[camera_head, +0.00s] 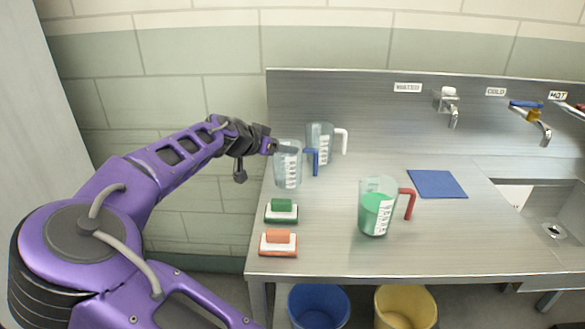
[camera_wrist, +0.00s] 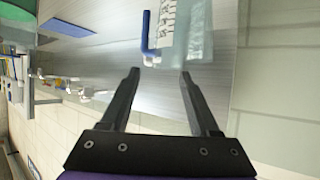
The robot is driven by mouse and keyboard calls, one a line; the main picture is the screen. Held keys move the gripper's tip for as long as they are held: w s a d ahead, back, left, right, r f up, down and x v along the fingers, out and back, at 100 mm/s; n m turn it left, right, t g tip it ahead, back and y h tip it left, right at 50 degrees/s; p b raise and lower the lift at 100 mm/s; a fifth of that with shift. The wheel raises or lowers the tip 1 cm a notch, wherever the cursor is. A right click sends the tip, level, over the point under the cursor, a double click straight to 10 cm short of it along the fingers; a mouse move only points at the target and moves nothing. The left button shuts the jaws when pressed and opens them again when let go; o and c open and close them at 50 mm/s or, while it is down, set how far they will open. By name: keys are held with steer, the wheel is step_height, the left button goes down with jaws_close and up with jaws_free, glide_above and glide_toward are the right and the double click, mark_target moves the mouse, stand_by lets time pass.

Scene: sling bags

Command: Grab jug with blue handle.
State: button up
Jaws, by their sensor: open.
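The jug with the blue handle (camera_head: 287,172) is clear, with white measuring marks, and stands upright at the left end of the steel counter. Its blue handle (camera_head: 315,160) points right. My gripper (camera_head: 284,148) reaches in from the left at the height of the jug's rim. In the wrist view the open fingers (camera_wrist: 160,74) are spread and empty. The clear jug (camera_wrist: 190,30) and its blue handle (camera_wrist: 147,32) show just beyond the fingertips, with the jug's body nearer the right finger. I cannot tell whether a finger touches the rim.
A white-handled jug (camera_head: 320,138) stands close behind. A red-handled jug (camera_head: 376,212) holds green liquid. A blue cloth (camera_head: 437,184) lies near the sink (camera_head: 552,230). Blue (camera_head: 318,305) and yellow (camera_head: 405,307) buckets stand below.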

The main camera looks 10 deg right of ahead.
mark_target(296, 165)
steer(key=shift+x, duration=4.35)
steer(key=shift+s+d, duration=0.1)
steer(key=shift+s, duration=0.1)
jaws_close()
